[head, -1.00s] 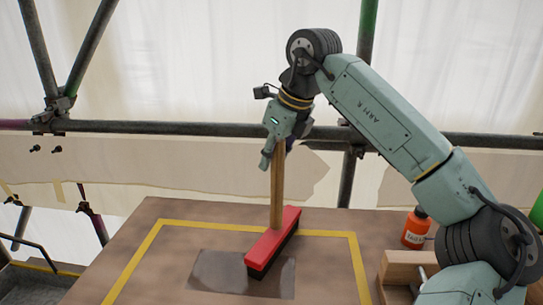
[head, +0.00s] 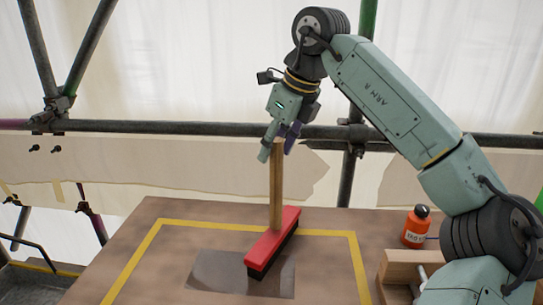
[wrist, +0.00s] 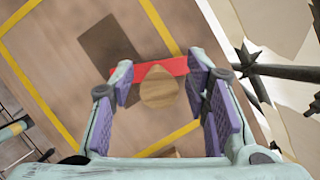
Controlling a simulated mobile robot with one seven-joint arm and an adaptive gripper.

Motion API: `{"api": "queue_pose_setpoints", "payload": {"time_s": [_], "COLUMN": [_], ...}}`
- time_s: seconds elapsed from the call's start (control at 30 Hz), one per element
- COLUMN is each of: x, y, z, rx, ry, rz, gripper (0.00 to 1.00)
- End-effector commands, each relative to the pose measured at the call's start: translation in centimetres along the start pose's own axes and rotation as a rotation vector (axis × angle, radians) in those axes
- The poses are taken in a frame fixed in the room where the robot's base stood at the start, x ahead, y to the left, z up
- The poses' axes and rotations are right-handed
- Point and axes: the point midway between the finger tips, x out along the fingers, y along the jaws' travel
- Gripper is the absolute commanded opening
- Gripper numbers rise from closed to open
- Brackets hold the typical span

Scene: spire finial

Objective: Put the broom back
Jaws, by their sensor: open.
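The broom has a red head (head: 273,238) with dark bristles and a wooden handle (head: 276,190) that stands upright from it. Its head rests on the brown board, partly over a dark grey patch (head: 225,272). My gripper (head: 278,153) is open at the top of the handle, pointing down. In the wrist view, the handle's round end (wrist: 159,88) lies between the spread purple-padded fingers (wrist: 165,105), with a gap on both sides. The red head (wrist: 125,75) shows behind it.
A yellow line (head: 300,232) frames part of the board (head: 150,215). An orange bottle (head: 416,228) and a wooden block holder (head: 405,262) stand at the right. A scaffold rail (head: 200,128) runs behind. The board left of the broom is clear.

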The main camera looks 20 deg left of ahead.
Motion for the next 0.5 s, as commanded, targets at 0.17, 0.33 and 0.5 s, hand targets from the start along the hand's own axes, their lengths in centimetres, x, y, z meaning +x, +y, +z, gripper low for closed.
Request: {"api": "queue_pose_setpoints", "payload": {"time_s": [0.17,0.33,0.5], "x": [-4.2,-7.2,-8.8], "y": [-0.1,-0.1,0.0], "z": [0.0,0.0,0.0], "rx": [0.003,0.003,0.001], "ry": [0.000,0.000,0.001], "rz": [-0.005,-0.002,-0.002], "gripper": [0.43,0.43,0.43]}}
